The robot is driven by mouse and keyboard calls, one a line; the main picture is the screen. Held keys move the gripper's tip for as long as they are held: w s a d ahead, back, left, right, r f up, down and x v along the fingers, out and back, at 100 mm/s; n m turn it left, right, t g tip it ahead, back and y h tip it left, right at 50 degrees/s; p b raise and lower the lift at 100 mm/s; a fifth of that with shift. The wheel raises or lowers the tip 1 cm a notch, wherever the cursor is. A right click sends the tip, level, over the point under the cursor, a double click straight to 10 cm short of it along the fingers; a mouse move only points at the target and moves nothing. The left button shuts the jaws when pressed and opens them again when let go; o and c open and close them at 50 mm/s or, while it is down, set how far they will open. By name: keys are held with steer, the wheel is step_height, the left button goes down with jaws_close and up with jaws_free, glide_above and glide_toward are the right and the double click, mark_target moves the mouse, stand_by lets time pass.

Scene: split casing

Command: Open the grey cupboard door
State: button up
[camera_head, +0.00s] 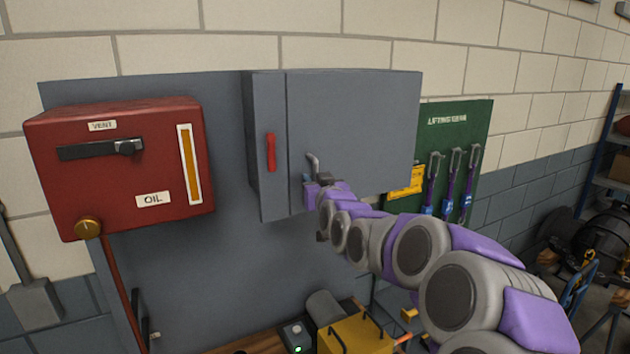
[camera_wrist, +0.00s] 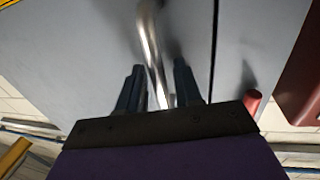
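The grey cupboard (camera_head: 365,105) hangs on a grey wall panel, and its door looks shut, with a dark vertical seam left of the handle. A bent metal handle (camera_head: 314,163) sits on the door near that seam. My gripper (camera_head: 318,184) is at the handle's lower part. In the wrist view the handle (camera_wrist: 152,45) runs between the two dark fingers of my gripper (camera_wrist: 158,88). The fingers stand apart, with narrow gaps beside the handle, and do not look clamped on it. The fingertips are small and partly hidden in the head view.
A red handle (camera_head: 270,152) is on the cupboard's narrow left part. A red oil box (camera_head: 120,168) is to the left. A green lifting-gear board (camera_head: 460,125) with hanging tools is to the right. A yellow box (camera_head: 355,335) stands below.

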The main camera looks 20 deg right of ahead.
steer(key=shift+d, duration=0.1)
jaws_close()
stand_by(0.5)
